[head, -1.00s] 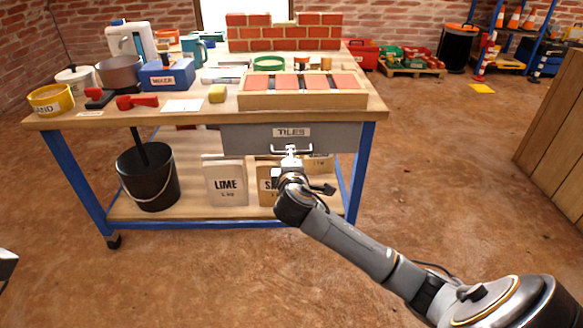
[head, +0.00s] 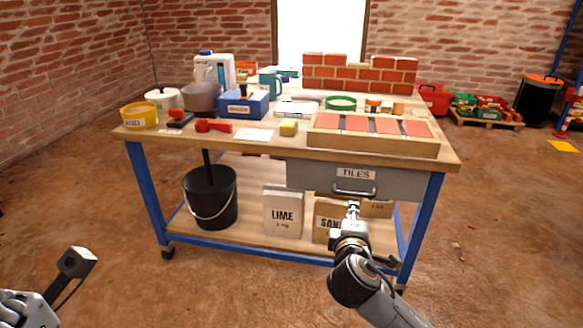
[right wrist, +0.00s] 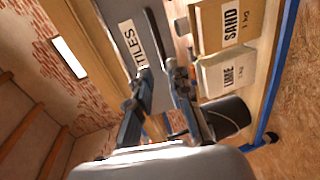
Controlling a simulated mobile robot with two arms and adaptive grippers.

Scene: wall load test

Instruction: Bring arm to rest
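My right gripper (head: 353,206) is just below and in front of the handle (head: 354,191) of the grey drawer (head: 310,175) labelled TILES. In the right wrist view its two fingers (right wrist: 156,72) are apart, with the drawer front (right wrist: 118,14) beyond them. I see nothing held between them. The drawer front looks about flush under the tabletop. Part of my left arm and gripper (head: 76,263) shows at the lower left in the head view, over bare floor; its finger opening cannot be made out.
The workbench (head: 455,161) has blue legs and carries a tile tray (head: 370,146), a small brick wall (head: 358,78) and tools. A black bucket (head: 212,200) and LIME (head: 283,212) and SAND bags (head: 325,218) stand on the lower shelf. Floor in front is clear.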

